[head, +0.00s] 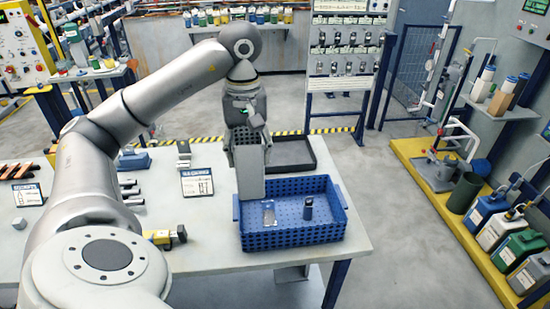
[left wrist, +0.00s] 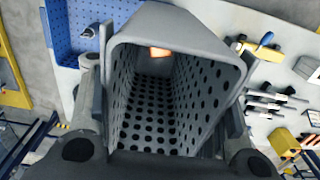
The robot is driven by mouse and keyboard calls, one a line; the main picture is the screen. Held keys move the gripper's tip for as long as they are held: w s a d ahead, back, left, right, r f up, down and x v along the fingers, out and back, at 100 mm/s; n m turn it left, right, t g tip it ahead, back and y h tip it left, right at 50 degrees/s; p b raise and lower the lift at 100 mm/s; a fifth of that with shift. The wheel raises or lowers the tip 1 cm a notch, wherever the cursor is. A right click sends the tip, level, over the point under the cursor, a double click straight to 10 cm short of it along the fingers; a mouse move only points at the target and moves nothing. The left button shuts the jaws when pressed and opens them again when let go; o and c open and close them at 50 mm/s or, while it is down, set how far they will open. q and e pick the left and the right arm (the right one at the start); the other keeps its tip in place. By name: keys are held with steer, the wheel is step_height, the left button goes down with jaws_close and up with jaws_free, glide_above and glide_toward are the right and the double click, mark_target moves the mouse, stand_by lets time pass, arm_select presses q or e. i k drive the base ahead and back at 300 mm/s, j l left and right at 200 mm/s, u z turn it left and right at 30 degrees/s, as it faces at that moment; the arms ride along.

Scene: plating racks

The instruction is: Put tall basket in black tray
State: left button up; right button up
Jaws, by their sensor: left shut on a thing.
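The tall basket is a grey, deep box with perforated walls. In the head view the tall basket (head: 250,182) hangs below my left gripper (head: 247,140), in front of the back left corner of the blue crate. In the left wrist view the tall basket (left wrist: 133,118) fills the middle, its open mouth and holes visible, with my left gripper's fingers (left wrist: 165,115) at its two sides. My left gripper is shut on it. The black tray (head: 307,168) lies on the table behind the blue crate, right of the basket; its left part is hidden. My right gripper is not in view.
The blue perforated crate (head: 290,238) sits at the table's right front, holding a dark bottle (head: 308,208) and a small grey item (head: 268,214). A sign card (head: 197,182), metal parts and a yellow block (head: 160,238) lie left. The table edge is just right of the crate.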

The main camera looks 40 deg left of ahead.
mark_target(283, 156)
steer(key=i+j, duration=0.45)
steer(key=j, duration=0.25)
steer(key=i+j, duration=0.25)
steer(key=j, duration=0.15)
